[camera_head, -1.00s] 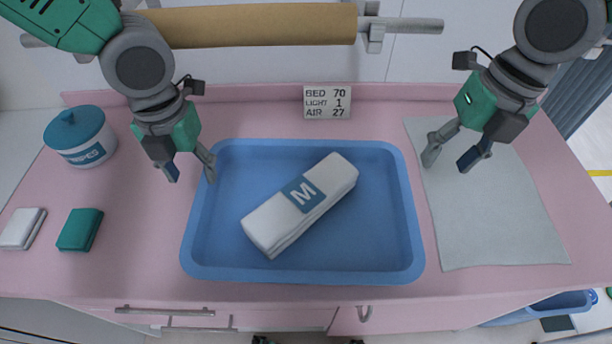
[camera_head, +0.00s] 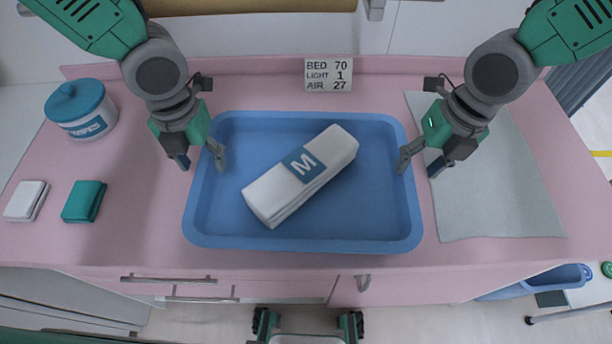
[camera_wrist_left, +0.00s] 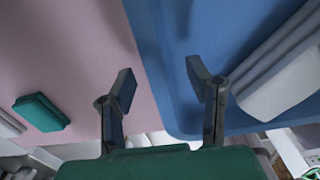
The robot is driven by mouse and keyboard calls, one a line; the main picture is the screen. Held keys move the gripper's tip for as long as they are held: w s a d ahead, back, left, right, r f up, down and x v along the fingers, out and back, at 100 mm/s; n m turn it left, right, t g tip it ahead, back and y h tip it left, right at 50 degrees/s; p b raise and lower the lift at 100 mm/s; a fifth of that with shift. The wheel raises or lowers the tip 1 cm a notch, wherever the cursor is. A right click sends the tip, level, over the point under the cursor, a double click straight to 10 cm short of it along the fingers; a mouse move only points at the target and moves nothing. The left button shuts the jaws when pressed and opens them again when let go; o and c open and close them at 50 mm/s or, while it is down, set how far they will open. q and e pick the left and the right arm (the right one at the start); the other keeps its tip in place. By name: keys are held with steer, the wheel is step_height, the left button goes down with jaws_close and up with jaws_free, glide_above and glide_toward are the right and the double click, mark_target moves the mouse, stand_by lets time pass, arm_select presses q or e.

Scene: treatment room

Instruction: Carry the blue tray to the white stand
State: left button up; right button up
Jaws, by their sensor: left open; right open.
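The blue tray (camera_head: 310,240) sits on the pink counter in the head view, with a folded white towel marked M (camera_head: 330,150) lying diagonally in it. My left gripper (camera_head: 200,160) is open at the tray's left rim, one finger on the outer side and one on the inner side. The left wrist view shows the tray's edge (camera_wrist_left: 150,50) running between the open fingers (camera_wrist_left: 165,85). My right gripper (camera_head: 419,168) is open at the right rim, its fingers on either side of it. Contact with either rim cannot be told. A white surface (camera_head: 590,296), possibly the stand, shows at the lower right.
A teal-lidded jar (camera_head: 80,110), a white folded cloth (camera_head: 27,200) and a green one (camera_head: 84,201) are on the left. A pale mat (camera_head: 495,205) lies right of the tray. A small sign (camera_head: 329,75) stands behind. A blue bin (camera_head: 545,280) is at lower right.

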mark_target(410, 175)
arm_select(q)
step_height(410, 175, down, 2)
steer(key=shift+a, duration=0.15)
arm_select(e)
steer(key=f, duration=0.1)
steer(key=a+f, duration=0.1)
steer(key=f, duration=0.1)
steer(key=shift+f, duration=0.25)
arm_select(q)
steer(key=shift+a+f, duration=0.2)
arm_select(e)
steer(key=shift+a+f, duration=0.25)
steer(key=shift+f, duration=0.05)
arm_select(q)
steer(key=shift+d, duration=0.1)
arm_select(e)
steer(key=shift+d, duration=0.1)
arm_select(q)
steer(key=shift+d, duration=0.1)
jaws_close()
arm_select(e)
steer(key=shift+d, duration=0.15)
jaws_close()
steer(key=shift+d, duration=0.1)
